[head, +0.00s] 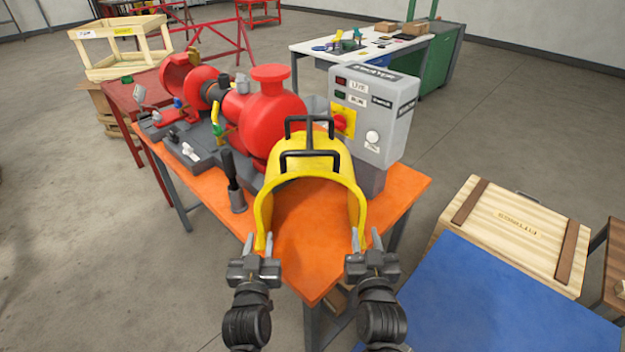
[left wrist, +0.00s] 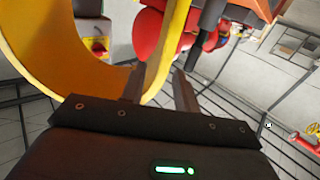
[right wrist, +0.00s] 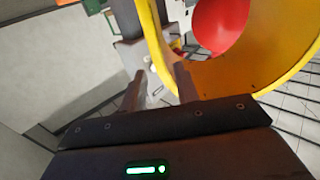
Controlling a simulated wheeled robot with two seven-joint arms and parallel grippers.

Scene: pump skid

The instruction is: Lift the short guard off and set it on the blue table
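The short guard (head: 308,165) is a yellow arch with black bar handles on top, upright over the front of the orange table (head: 300,250). I cannot tell whether its feet touch anything. My left gripper (head: 261,243) is at the guard's lower left edge, its fingers apart with the yellow rim (left wrist: 168,62) between them. My right gripper (head: 366,240) is likewise at the lower right edge, fingers apart around the rim (right wrist: 157,50), with a gap visible on one side. The blue table (head: 490,300) is at the lower right, its visible top bare.
The red pump (head: 270,115) stands behind the guard, with a grey control box (head: 370,115) to its right. A black-handled upright tool (head: 233,185) is close to the guard's left. A wooden crate (head: 515,230) stands beyond the blue table. Open floor lies at the left.

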